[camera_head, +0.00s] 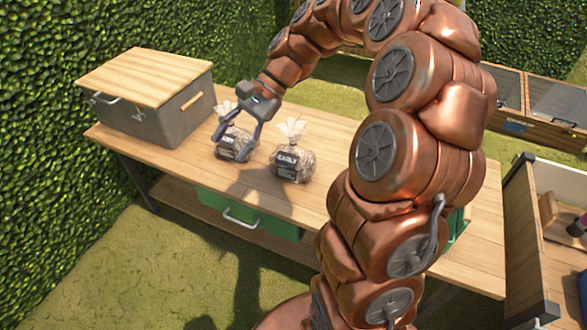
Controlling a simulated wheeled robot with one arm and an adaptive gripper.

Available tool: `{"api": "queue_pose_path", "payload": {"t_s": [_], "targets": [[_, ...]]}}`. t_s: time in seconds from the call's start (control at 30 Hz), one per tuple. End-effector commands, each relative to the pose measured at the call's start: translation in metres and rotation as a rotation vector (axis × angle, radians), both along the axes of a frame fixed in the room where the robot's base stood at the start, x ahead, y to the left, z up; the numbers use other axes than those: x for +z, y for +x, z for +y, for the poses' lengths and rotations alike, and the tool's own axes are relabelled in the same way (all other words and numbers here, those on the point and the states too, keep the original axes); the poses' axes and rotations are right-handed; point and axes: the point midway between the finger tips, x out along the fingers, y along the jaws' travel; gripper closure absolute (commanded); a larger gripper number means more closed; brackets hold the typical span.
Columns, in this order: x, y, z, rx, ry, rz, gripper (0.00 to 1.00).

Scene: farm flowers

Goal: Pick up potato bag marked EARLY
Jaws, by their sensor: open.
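The potato bag marked EARLY (292,165) stands upright on the wooden table (330,138), a clear bag with a dark label and a tied, ruffled top. A second, similar bag (236,144) stands to its left; its label is too small and too covered to read. My gripper (234,142) is open, with its fingers over and in front of the second bag, hiding part of it. I cannot tell whether the fingers touch that bag. The EARLY bag is to the right of my gripper and apart from it.
A grey box with a wooden lid (150,95) stands at the table's left end. A green drawer (245,214) is under the tabletop. My arm hides the table's middle right. Wooden crates (540,110) stand at the right, and hedges (60,150) border the left and back.

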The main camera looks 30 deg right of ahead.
Motion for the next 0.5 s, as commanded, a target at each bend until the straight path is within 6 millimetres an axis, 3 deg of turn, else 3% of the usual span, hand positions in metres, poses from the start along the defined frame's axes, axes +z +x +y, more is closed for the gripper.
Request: {"api": "queue_pose_path", "payload": {"t_s": [0.03,0.23,0.5], "targets": [[-0.016,0.014,-0.016,-0.064,0.036,0.025,0.43],[-0.046,0.057,-0.082,-0.306,0.176,0.113,0.43],[-0.105,0.087,-0.193,-0.631,0.351,0.232,0.43]]}}
